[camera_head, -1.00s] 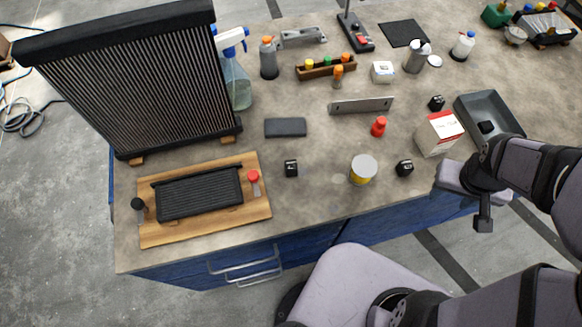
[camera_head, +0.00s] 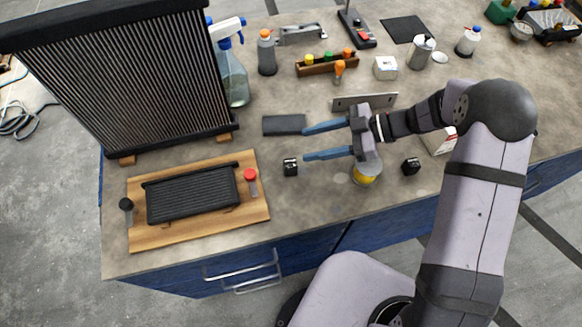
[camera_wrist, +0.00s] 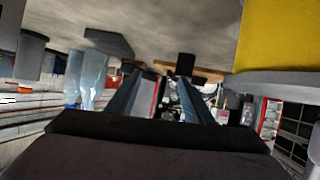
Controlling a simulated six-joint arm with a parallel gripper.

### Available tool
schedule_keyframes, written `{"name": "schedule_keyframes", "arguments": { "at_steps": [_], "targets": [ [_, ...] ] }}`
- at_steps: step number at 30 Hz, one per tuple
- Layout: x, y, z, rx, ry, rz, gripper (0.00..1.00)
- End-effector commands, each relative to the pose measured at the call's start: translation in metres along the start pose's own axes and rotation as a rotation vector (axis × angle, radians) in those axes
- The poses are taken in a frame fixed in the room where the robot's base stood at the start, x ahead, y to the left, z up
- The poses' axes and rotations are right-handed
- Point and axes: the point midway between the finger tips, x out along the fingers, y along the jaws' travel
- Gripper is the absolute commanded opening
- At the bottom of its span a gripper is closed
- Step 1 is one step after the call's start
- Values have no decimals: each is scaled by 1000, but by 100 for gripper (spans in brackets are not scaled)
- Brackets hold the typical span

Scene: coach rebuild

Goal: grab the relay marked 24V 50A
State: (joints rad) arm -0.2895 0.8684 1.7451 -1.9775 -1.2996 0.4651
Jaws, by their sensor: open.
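Small black relay-like blocks stand on the bench. One (camera_head: 290,166) is left of centre and another (camera_head: 411,166) is to the right, beyond the yellow tin. Their pale markings are too small to read. My gripper (camera_head: 306,143) is open and empty above the bench, its two blue fingers pointing left. Its fingertips are just behind and right of the left block in the picture, apart from it. In the wrist view, the open fingers (camera_wrist: 160,78) show with a dark block (camera_wrist: 185,64) ahead, probably that left block. Other small black blocks seen earlier are hidden by my arm.
A yellow tin (camera_head: 367,174) stands under my gripper's wrist. A dark grey slab (camera_head: 284,125) lies near the upper fingertip, and a metal plate (camera_head: 350,101) stands behind. A wooden board (camera_head: 196,237) with a black radiator part (camera_head: 192,194) is at left. Bench is clear around the left block.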

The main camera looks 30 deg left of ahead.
Motion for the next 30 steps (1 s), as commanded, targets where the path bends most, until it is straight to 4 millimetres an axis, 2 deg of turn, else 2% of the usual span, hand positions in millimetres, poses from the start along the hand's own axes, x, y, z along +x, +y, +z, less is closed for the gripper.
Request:
{"name": "schedule_keyframes", "arguments": {
  "at_steps": [3, 6, 11, 18, 25, 30],
  "targets": [
    [7, -23, 2, 2, 35, -108, 47],
    [8, -31, 2, 3, 48, -147, 47],
    [10, -33, 0, 3, 51, -157, 47],
    [27, -36, -1, 4, 51, -156, 47],
    [33, -37, -2, 5, 51, -155, 47],
    [50, -42, -4, 7, 52, -157, 47]
  ]
}}
